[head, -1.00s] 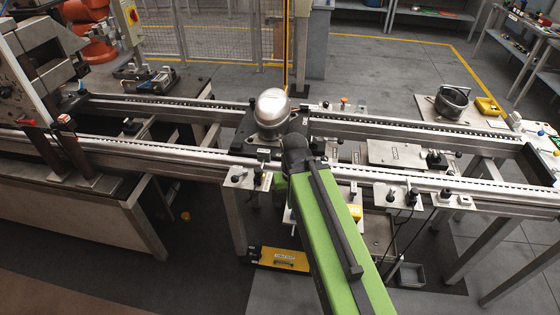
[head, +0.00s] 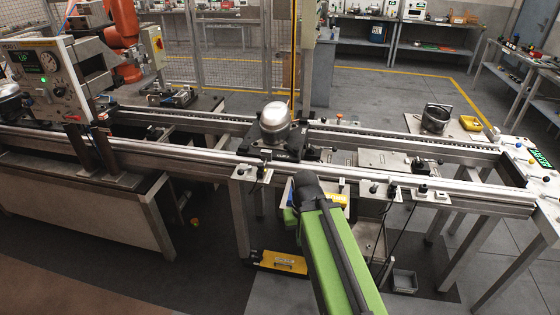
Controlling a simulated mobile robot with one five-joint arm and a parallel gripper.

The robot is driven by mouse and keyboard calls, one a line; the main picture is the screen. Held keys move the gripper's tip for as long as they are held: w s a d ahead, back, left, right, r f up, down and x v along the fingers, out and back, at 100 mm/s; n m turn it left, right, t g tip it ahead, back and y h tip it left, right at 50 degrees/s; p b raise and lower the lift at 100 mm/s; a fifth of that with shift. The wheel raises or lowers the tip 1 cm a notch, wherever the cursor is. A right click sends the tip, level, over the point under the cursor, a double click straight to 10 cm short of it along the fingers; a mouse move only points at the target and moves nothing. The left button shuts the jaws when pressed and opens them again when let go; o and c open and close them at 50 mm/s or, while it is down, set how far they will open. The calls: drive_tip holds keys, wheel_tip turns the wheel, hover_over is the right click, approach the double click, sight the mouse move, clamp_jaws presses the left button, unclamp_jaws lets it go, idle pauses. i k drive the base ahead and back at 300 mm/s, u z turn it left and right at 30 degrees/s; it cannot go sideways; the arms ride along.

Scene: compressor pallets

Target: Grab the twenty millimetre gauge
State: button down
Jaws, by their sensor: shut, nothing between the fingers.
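I cannot pick out the twenty millimetre gauge; several small parts on the rails and plates are too small to read. My green arm reaches up from the bottom edge, with its dark rounded joint below the near rail. My gripper is not visible; the arm hides what lies behind its end. A silver domed compressor (head: 274,122) stands upright on a dark pallet (head: 290,150) on the rails, beyond the arm's end.
A dark pot (head: 435,118) and a yellow tray (head: 470,123) sit at right. A white table (head: 525,160) with small parts is far right. An orange robot (head: 122,40) stands back left.

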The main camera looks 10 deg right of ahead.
sight(265, 153)
drive_tip(key=u, duration=0.15)
drive_tip(key=i, duration=0.95)
drive_tip(key=u, duration=0.75)
drive_tip(key=i, duration=0.55)
drive_tip(key=u, duration=0.75)
drive_tip(key=k, duration=0.9)
drive_tip(key=z, duration=0.1)
drive_tip(key=i, duration=0.4)
drive_tip(key=u, duration=0.1)
